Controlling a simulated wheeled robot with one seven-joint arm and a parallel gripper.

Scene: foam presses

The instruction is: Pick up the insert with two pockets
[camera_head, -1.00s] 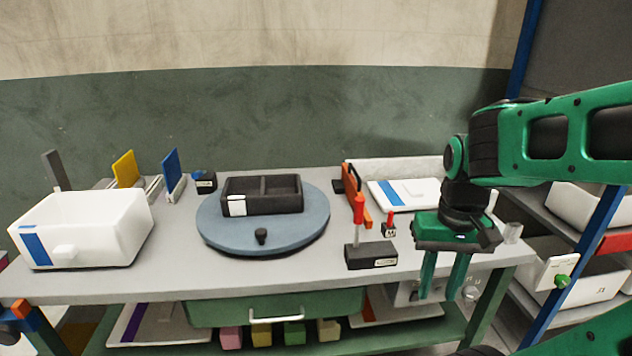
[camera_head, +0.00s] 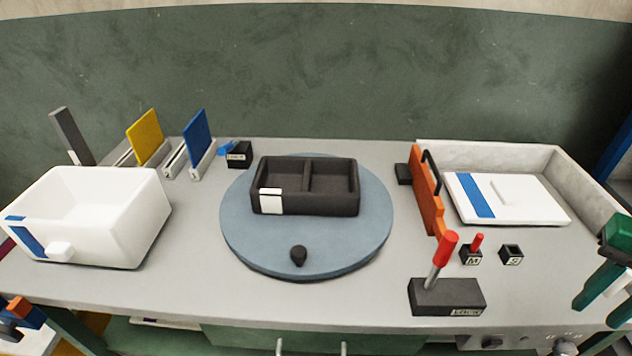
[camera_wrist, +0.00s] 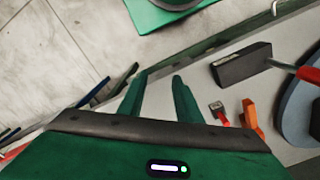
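The insert with two pockets (camera_head: 333,200) is a dark, open block with one divider and a white label on its front left. It lies on a round blue-grey turntable (camera_head: 245,235) in the middle of the table. My gripper (camera_head: 604,301) is at the right edge of the head view, well to the right of the insert, and partly cut off. In the wrist view its two green fingers (camera_wrist: 160,88) are apart with nothing between them. The insert is not visible in the wrist view.
A black block with a red lever (camera_head: 446,296), an orange upright panel (camera_head: 426,190) and small black sockets (camera_head: 471,256) stand between turntable and gripper. A white bin (camera_head: 140,215) is at left. A white lid with a blue stripe (camera_head: 520,198) lies in a tray at right.

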